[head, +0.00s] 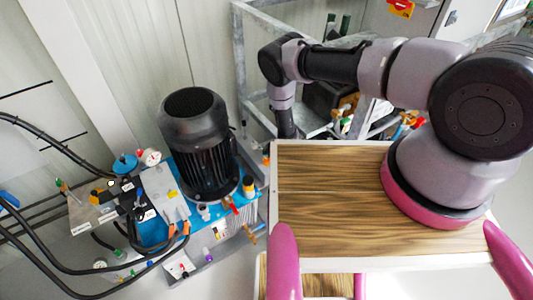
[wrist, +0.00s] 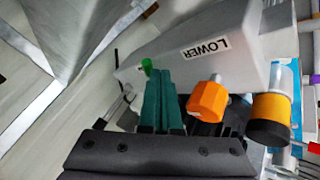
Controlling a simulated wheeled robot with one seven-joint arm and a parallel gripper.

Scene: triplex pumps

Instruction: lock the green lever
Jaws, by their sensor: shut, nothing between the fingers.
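A small bright green piece (wrist: 147,66), which looks like the end of the green lever, shows in the wrist view against a grey housing (wrist: 222,52) marked LOWER. My gripper (wrist: 160,74) has its dark green fingers shut together with nothing between them. In the picture the fingertips lie just right of and below the green piece; I cannot tell whether they touch it. The rest of the lever is hidden or too small to tell. In the head view my wrist end (head: 285,122) points down behind the wooden top, and the fingertips are hidden.
An orange knob (wrist: 207,100) and an orange-and-black cylinder (wrist: 269,118) stand right of my fingers. In the head view, a black motor (head: 205,150) stands on a blue base with hoses at left. A grey metal frame (head: 239,60) stands behind my arm.

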